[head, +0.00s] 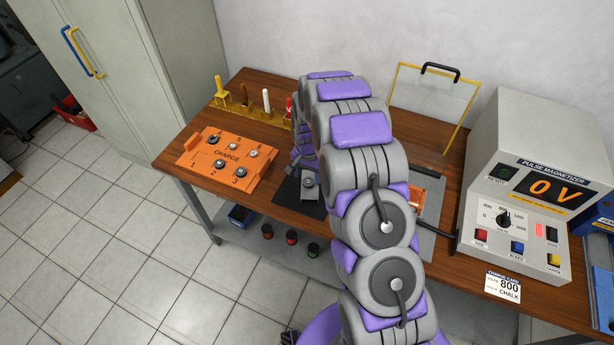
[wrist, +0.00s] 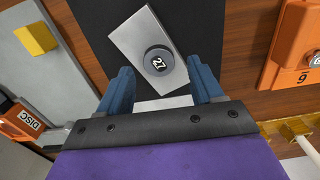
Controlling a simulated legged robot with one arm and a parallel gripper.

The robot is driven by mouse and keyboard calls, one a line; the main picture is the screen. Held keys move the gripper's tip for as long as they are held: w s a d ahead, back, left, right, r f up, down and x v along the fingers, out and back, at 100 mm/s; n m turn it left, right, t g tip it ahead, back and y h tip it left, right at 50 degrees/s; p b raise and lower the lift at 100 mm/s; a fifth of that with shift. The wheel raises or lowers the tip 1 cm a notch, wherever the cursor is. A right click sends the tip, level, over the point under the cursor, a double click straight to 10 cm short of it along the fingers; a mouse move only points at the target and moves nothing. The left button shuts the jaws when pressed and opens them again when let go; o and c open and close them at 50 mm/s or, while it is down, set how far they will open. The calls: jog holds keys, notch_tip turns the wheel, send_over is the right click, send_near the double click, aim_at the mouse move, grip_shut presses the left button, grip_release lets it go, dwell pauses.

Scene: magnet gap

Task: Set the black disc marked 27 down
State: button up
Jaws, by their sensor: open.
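The block lies on a black mat (wrist: 90,20). My gripper (wrist: 160,75) is open, with its two blue fingers apart on either side of the disc; I see no finger touching it. In the head view the metal block (head: 309,192) shows on the black mat (head: 287,198) beside my arm, and my arm hides much of the gripper.
An orange CHARGE tray (head: 205,167) with several discs stands left of the mat. A yellow rack (head: 258,112) with upright tools is behind. The pulse magnetizer (head: 515,200), reading 0 V, stands right. A clear yellow-framed shield (head: 430,97) is at the back.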

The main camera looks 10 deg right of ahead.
aim_at(308, 181)
jog(key=s+r+n+p, duration=0.1)
jog(key=s+r, duration=0.3)
jog(key=r, duration=0.5)
jog(key=s+r+n+p, duration=0.1)
jog(key=s+r, duration=0.2)
jog(key=r, duration=0.7)
jog(key=s+r+n+g, duration=0.1)
jog(key=s+r, duration=0.4)
jog(key=s, duration=1.2)
jog(key=s+r+n, duration=0.4)
jog(key=s+r, duration=0.2)
jog(key=s, duration=1.2)
jog(key=shift+s+n+g, duration=0.15)
jog(key=shift+n+g, duration=0.15)
jog(key=shift+g, duration=0.1)
